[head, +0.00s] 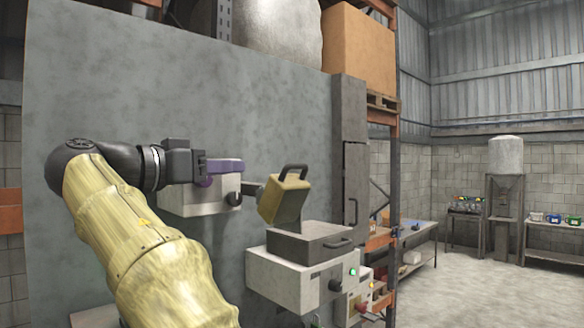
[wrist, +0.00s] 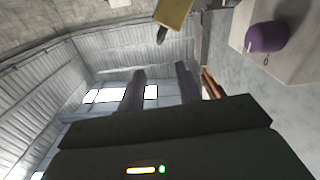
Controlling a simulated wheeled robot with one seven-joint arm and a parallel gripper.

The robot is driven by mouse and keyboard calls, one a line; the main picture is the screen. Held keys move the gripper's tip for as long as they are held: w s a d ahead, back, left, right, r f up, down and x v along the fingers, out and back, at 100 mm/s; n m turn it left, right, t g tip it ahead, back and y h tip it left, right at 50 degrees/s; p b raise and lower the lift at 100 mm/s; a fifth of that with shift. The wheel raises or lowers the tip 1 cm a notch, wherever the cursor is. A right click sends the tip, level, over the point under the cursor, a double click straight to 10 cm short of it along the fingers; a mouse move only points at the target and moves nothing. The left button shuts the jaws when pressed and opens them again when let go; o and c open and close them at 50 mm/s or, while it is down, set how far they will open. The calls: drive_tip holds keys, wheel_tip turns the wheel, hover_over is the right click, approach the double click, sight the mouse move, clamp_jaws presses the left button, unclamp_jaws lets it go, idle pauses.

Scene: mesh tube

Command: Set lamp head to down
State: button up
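The lamp head (head: 284,200) looks to be the yellow box with a dark handle (head: 294,172) on top. It sits tilted at the end of a short grey arm beside a pale wall box (head: 190,201). In the wrist view, a yellow piece with a dark end (wrist: 173,14), likely the same lamp head, shows at the top edge. My gripper (head: 242,167) is in front of the wall box, left of the lamp head and apart from it. In the wrist view, the fingers of my gripper (wrist: 160,70) are spread with nothing between them.
A purple knob (wrist: 266,37) on a pale box is close by in the wrist view. A grey lidded box (head: 310,241) on a pale control unit (head: 295,283) stands below the lamp head. A grey panel (head: 130,85) rises behind. Open floor lies at right.

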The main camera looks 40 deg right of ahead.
sight(286, 167)
drive_tip(key=d+p, duration=0.2)
drive_tip(key=d, duration=0.3)
drive_tip(key=w+d+p, duration=0.1)
drive_tip(key=d+p, duration=0.1)
drive_tip(key=d, duration=0.4)
drive_tip(key=d+p, duration=0.2)
drive_tip(key=d, duration=0.4)
drive_tip(key=shift+w+r+p, duration=0.15)
drive_tip(key=shift+p, duration=0.25)
drive_tip(key=shift+d, duration=0.25)
drive_tip(key=shift+a, duration=0.1)
